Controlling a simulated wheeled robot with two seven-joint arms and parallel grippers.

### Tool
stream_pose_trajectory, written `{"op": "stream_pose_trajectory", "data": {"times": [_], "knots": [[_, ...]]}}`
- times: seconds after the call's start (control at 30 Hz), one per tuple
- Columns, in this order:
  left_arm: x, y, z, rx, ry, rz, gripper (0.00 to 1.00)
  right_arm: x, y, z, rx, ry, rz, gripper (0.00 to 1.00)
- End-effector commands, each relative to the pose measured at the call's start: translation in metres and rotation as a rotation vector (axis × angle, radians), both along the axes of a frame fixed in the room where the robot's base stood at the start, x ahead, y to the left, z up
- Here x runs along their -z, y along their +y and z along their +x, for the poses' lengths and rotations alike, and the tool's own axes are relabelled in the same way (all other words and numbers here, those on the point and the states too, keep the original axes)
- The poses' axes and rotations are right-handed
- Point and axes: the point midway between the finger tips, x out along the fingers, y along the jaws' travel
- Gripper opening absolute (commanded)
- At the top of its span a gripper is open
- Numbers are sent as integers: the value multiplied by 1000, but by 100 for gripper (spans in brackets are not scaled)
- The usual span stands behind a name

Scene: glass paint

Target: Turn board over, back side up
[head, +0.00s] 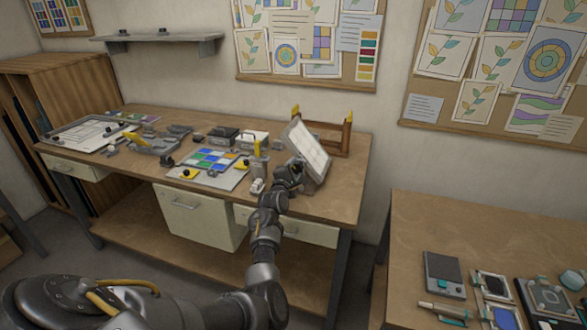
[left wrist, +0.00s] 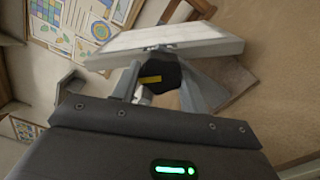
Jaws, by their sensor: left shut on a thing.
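A pale, thin rectangular board (head: 307,146) with a grey rim is tilted steeply above the right end of the workbench. My left gripper (head: 291,177) is at its lower left side, shut on it. In the left wrist view the board (left wrist: 165,40) spans the space just beyond my fingers (left wrist: 168,88). A dark part with a yellow label sits between the fingers, below the board's near edge. I cannot tell which face of the board is the back. The exact grip contact is hidden in the head view. My right gripper is not in view.
A wooden rack (head: 338,135) with yellow tips stands right behind the board. A panel with blue, green and white tiles (head: 212,162) lies left of it. The workbench (head: 350,178) has small tools and boxes. A second table (head: 420,222) at right holds several devices.

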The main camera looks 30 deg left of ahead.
Motion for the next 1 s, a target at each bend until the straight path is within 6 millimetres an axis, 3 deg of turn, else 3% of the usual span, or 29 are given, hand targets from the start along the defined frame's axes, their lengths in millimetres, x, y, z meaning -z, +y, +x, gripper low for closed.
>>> {"op": "stream_pose_trajectory", "data": {"times": [0.6, 1.0], "knots": [[3, -2, 0, -1, -153, -552, 2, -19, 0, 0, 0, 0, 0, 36], [5, -3, 0, -2, -216, -780, 2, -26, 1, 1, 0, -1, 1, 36]]}}
